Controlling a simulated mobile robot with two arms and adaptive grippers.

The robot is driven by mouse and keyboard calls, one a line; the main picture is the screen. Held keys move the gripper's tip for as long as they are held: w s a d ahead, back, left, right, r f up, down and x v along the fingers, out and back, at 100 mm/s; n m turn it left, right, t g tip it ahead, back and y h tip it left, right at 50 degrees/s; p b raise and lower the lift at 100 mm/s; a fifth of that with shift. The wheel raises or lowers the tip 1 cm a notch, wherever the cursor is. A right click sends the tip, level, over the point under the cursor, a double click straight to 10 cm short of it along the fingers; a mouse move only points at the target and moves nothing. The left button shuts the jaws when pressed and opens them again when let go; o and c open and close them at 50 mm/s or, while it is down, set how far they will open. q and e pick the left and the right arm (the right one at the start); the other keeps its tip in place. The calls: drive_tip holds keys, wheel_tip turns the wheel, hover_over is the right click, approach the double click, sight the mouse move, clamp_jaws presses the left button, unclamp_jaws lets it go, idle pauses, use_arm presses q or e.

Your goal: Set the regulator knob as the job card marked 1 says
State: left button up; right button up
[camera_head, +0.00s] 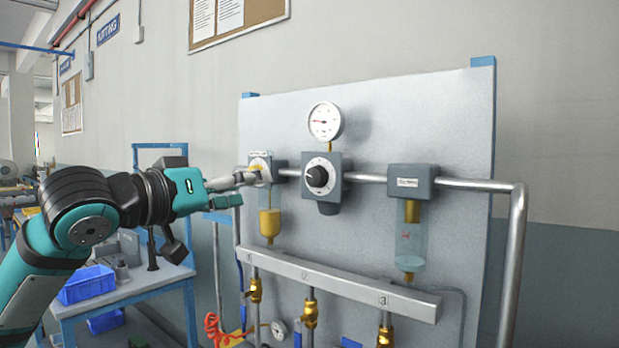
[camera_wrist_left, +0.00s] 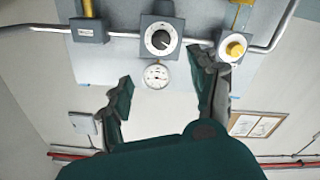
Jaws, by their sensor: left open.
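The regulator knob (camera_head: 317,177) is a black dial with a pointer on a round white scale, on the front of a grey regulator below a gauge (camera_head: 324,121). The knob also shows upside down in the left wrist view (camera_wrist_left: 160,41). I cannot read its setting. My left gripper (camera_head: 248,187) is open and empty, left of the knob and in front of the left unit with a yellow part. In the left wrist view its fingers (camera_wrist_left: 164,80) are spread, with the gauge between them and the knob beyond. No card marked 1 is legible. My right gripper is out of view.
A grey pipe (camera_head: 460,184) runs across the panel and bends down at the right. A clear-bowled unit (camera_head: 411,238) hangs right of the knob. A numbered manifold (camera_head: 345,281) with brass valves lies below.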

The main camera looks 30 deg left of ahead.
use_arm(q)
drive_tip(key=p, duration=0.7)
approach(313, 179)
drive_tip(key=w+r, duration=0.1)
drive_tip(key=w, duration=0.1)
drive_tip(key=w+p, duration=0.1)
drive_tip(key=w, duration=0.1)
drive_tip(key=w+p, duration=0.1)
drive_tip(key=w, duration=0.2)
drive_tip(key=shift+w+d+f+p, duration=0.25)
drive_tip(key=shift+w+f+p, duration=0.05)
drive_tip(key=shift+w+p, duration=0.1)
drive_tip(key=shift+w+f, duration=0.1)
drive_tip(key=shift+w, duration=0.5)
drive_tip(key=shift+c, duration=0.3)
drive_tip(key=c, duration=1.1)
